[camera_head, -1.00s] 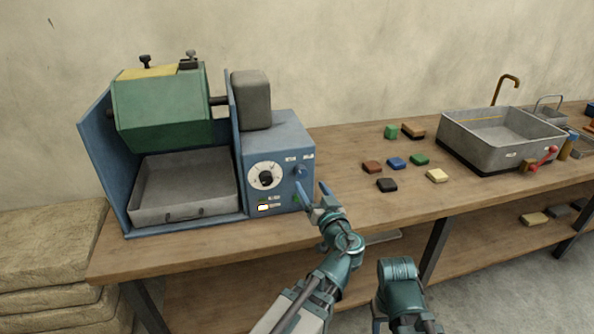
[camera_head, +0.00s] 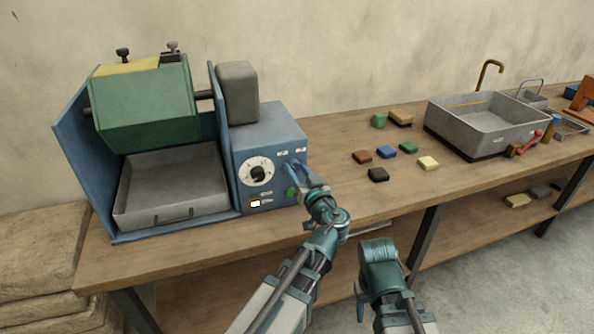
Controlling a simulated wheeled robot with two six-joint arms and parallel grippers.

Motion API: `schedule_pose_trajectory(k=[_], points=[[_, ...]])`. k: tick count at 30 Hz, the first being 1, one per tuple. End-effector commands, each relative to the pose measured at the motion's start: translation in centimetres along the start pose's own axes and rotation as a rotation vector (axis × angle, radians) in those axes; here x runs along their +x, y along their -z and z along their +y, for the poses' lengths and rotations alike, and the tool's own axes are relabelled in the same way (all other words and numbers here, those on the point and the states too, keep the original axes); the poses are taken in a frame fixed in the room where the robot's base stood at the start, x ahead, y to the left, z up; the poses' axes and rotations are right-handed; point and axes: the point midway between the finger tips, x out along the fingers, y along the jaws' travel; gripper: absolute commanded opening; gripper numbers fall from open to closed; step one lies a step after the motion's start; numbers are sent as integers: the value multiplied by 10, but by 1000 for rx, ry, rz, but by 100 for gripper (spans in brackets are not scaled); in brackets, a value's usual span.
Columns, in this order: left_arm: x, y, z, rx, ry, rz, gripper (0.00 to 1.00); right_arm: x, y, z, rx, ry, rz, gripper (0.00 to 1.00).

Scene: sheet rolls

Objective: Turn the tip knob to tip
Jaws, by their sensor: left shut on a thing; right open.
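The blue machine's control box (camera_head: 268,143) stands on the bench at centre left. Its front panel has a white dial with a black pointer (camera_head: 258,173), a green button (camera_head: 292,192) and small labels along the top. My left gripper (camera_head: 296,172) is at the panel's upper right, shut on the small blue knob under the labels. Its fingers mostly hide the knob, so I cannot read its setting. My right gripper (camera_head: 360,300) hangs low in front of the bench, open and away from the machine; only part of its fingers shows. The green drum (camera_head: 146,103) sits above a grey tray (camera_head: 172,190).
Several small coloured blocks, including a black one (camera_head: 378,174) and a yellow one (camera_head: 428,163), lie right of the machine. A grey basin (camera_head: 490,125) with a red handle stands farther right. The bench's front edge (camera_head: 200,250) runs below the machine.

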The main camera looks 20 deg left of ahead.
Motion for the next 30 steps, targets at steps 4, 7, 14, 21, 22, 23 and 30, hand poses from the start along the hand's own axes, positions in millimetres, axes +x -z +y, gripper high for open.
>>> schedule_pose_trajectory(k=[4, 7, 14, 21, 22, 23, 30], points=[[0, 0, 0, 0, 0, 0, 0, 0, 0, 0, 0, 0, 0, 50], [0, 0, 0, 3, 0, 0, 0, 0, 0, 0, 0, 0, 0, 50], [0, 0, 0, 62, 1, 3, 0, 1, 0, 0, 0, 0, 0, 50], [0, -1, 1, 238, 3, 12, 0, 4, 0, 0, 0, 0, 0, 50], [0, -1, 1, 266, 3, 14, 0, 4, 0, 0, 0, 0, 0, 50], [0, -1, 1, 294, 3, 15, 0, 5, 0, 0, 0, 0, 0, 50], [0, -2, 1, 523, 6, 27, 0, 8, 0, -1, 0, 0, 0, 50]])
